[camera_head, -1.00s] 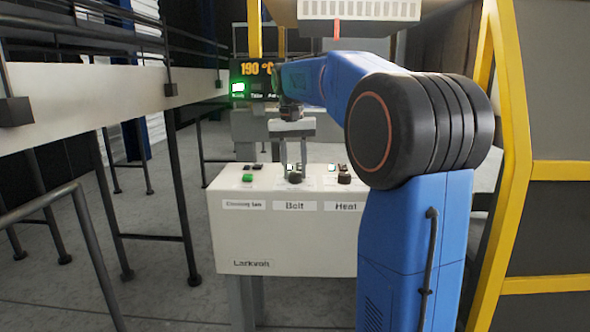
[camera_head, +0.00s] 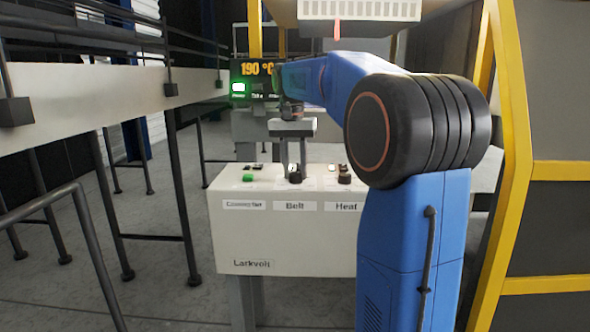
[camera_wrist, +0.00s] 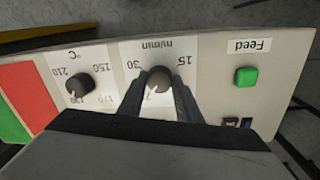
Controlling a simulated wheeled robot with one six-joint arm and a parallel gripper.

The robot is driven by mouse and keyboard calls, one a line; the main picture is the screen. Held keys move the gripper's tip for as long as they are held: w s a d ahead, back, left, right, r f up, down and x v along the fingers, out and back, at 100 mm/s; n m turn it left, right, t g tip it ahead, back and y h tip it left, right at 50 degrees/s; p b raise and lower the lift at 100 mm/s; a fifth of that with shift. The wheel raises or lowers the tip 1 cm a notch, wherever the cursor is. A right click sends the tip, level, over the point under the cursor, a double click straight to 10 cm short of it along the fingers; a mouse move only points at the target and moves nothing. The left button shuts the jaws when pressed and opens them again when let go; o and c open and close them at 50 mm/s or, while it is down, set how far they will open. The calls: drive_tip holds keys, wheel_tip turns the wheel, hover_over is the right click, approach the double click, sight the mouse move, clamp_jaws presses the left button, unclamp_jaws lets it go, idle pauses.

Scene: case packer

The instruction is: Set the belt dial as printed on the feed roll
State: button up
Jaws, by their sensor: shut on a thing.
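The belt dial (camera_wrist: 159,80) is a round dark knob on the white control panel, with a scale marked m/min and the numbers 15 and 30 around it. My gripper (camera_wrist: 160,96) is shut on this dial, one finger on each side. In the head view the dial (camera_head: 295,178) sits above the "Belt" label, under my gripper (camera_head: 293,168). The dial's pointer is hard to make out. The feed roll and its print cannot be told in these frames.
A heat dial (camera_wrist: 79,85) marked °C stands beside the belt dial. A green button (camera_wrist: 246,77) lies on the other side, near a "Feed" label. A display (camera_head: 256,80) behind the panel reads 190 °C. A yellow-framed machine (camera_head: 515,150) stands at right.

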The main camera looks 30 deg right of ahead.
sight(292, 173)
drive_tip(key=o, duration=1)
drive_tip(key=shift+o, duration=0.2)
drive_tip(key=shift+r, duration=0.1)
wheel_tip(292, 173, up, 17)
drive_tip(key=shift+w+a+r, duration=0.15)
drive_tip(key=shift+w+a, duration=0.2)
drive_tip(key=s+a+f+n+t, duration=0.1)
drive_tip(key=s+a+f+n, duration=0.2)
drive_tip(key=s+a+f, duration=0.35)
drive_tip(key=s+a+f+n+t, duration=0.2)
drive_tip(key=s+a+f, duration=0.2)
drive_tip(key=s+f, duration=0.5)
drive_tip(key=s+a+f+n+t, duration=0.1)
drive_tip(key=s+a+f+n, duration=0.1)
drive_tip(key=s+f, duration=0.6)
drive_tip(key=s+a+f+n+t, duration=0.1)
drive_tip(key=s+a+f+n, duration=0.1)
drive_tip(key=s+f, duration=0.6)
wheel_tip(292, 173, down, 6)
drive_tip(key=shift+a+f+n, duration=0.2)
drive_tip(key=shift+n, duration=0.1)
